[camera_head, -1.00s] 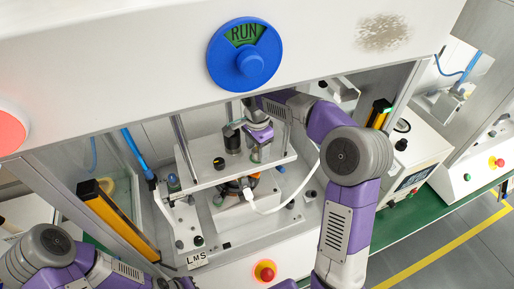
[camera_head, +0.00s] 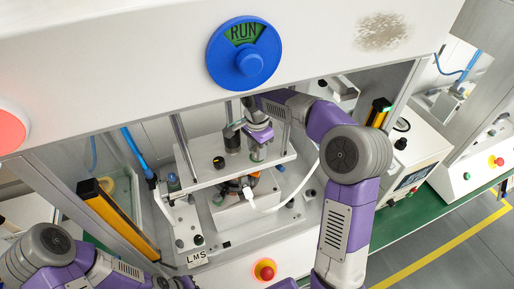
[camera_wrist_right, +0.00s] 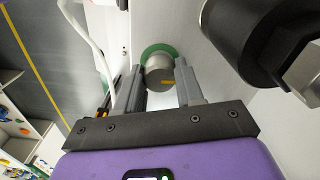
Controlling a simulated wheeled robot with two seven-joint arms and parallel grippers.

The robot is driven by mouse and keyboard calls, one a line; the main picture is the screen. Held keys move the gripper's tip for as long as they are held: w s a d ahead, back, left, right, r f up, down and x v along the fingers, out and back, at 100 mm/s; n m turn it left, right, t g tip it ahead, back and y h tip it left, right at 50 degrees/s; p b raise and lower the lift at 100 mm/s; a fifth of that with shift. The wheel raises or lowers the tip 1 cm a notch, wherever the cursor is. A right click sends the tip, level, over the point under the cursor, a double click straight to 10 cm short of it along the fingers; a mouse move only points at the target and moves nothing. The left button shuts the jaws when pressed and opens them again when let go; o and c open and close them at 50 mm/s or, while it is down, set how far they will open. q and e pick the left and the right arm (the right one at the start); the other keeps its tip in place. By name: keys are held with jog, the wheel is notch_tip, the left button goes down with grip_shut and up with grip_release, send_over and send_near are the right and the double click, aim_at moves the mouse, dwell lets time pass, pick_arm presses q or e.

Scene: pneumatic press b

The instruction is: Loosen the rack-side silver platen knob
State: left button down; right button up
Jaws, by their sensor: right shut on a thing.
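The silver platen knob (camera_wrist_right: 159,74) is a short round cylinder with a yellow mark and a green ring at its base. In the right wrist view it sits between the two fingers of my right gripper (camera_wrist_right: 160,80), which is shut on it. In the head view my right gripper (camera_head: 258,150) reaches down to the white upper platen (camera_head: 207,176), and its fingers largely hide the knob. My left arm shows at the lower left of the head view, but its fingers are not visible.
A dark cylinder (camera_head: 232,143) stands close beside my right gripper; it looms large in the wrist view (camera_wrist_right: 250,40). Metal posts (camera_head: 184,143) flank the platen. A white block with a cable (camera_head: 232,212) sits below. A yellow light bar (camera_head: 118,216) is at left.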

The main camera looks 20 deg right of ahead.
jog(key=n, duration=0.4)
jog(key=shift+r, duration=0.1)
jog(key=n, duration=0.4)
jog(key=shift+n, duration=0.4)
jog(key=n, duration=0.9)
jog(key=shift+n, duration=0.3)
jog(key=o, duration=1.1)
jog(key=shift+c, duration=0.2)
